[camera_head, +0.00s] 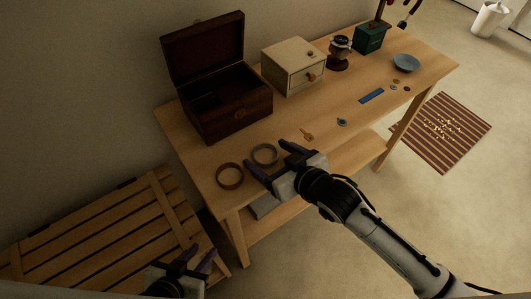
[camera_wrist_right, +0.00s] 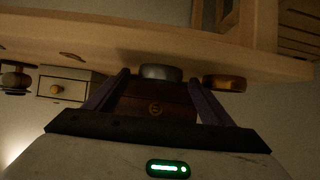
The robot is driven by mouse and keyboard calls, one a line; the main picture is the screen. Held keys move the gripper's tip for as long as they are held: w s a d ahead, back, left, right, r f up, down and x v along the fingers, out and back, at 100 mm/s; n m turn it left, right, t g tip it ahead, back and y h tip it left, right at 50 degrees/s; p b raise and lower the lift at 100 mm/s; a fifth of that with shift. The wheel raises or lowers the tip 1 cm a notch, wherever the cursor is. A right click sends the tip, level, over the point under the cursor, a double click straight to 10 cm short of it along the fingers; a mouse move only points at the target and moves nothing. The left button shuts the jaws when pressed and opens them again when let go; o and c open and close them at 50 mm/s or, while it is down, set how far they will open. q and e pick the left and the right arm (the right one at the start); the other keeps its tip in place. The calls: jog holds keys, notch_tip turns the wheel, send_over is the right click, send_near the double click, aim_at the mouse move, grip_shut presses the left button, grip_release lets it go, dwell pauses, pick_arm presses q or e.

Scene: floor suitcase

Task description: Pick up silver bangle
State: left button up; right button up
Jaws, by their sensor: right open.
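The silver bangle (camera_head: 265,146) lies on the wooden table near its front edge, right of a brown bangle (camera_head: 229,176). My right gripper (camera_head: 265,154) is open and empty, with its fingers spread towards the silver bangle from the front. In the right wrist view the silver bangle (camera_wrist_right: 160,72) shows between the fingertips (camera_wrist_right: 158,80), beyond them, and the brown bangle (camera_wrist_right: 225,83) is to its right. I cannot tell the exact gap to the fingers. My left gripper (camera_head: 205,252) is open and empty at the bottom, over the slatted wooden piece.
An open dark wooden box (camera_head: 235,121) stands behind the bangles. A cream drawer box (camera_head: 293,67), a grinder (camera_head: 340,53) and a blue bowl (camera_head: 406,62) stand further right. Small items and a blue strip (camera_head: 371,96) lie on the table (camera_head: 330,108). A slatted wooden piece (camera_head: 90,240) is at left.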

jog(key=shift+c, duration=0.5)
jog(key=c, duration=1)
jog(key=shift+r, duration=0.1)
